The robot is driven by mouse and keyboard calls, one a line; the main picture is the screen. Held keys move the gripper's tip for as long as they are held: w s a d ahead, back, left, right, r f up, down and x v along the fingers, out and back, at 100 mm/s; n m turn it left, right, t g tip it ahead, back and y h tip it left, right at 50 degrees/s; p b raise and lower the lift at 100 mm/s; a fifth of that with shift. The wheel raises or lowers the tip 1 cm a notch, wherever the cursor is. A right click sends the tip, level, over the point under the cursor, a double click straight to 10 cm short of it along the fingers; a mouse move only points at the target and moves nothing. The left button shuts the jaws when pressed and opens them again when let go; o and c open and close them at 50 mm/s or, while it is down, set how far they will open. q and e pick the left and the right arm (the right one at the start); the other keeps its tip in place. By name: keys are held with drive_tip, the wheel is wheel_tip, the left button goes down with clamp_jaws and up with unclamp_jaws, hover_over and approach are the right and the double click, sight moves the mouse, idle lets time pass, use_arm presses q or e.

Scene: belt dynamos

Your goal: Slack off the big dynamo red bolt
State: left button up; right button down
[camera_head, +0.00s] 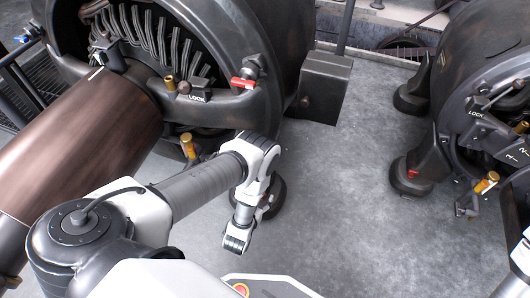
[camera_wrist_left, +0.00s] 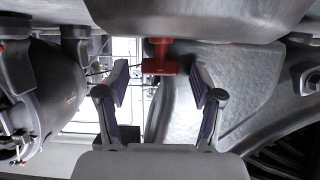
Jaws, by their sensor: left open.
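The big dynamo (camera_head: 285,35) is the dark ribbed machine at the upper left of the head view. A red bolt (camera_head: 242,83) sits on its front rim. In the left wrist view a red T-shaped bolt (camera_wrist_left: 160,66) hangs below a grey metal body. My left gripper (camera_wrist_left: 158,82) is open and empty, with one finger to each side of this red bolt in the picture and no visible contact. In the head view my left arm reaches in front of the dynamo, but its fingers do not show. My right gripper is not in view.
A second dark dynamo (camera_head: 480,65) stands at the right, with a red piece (camera_head: 412,174) at its foot. A brown cylinder (camera_head: 90,140) lies at the left. A grey box (camera_head: 318,85) is beside the big dynamo. The floor (camera_head: 335,205) between the machines is clear.

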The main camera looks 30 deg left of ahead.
use_arm(q)
drive_tip(key=shift+w, duration=0.1)
drive_tip(key=c, duration=1.2)
drive_tip(key=shift+o, duration=0.3)
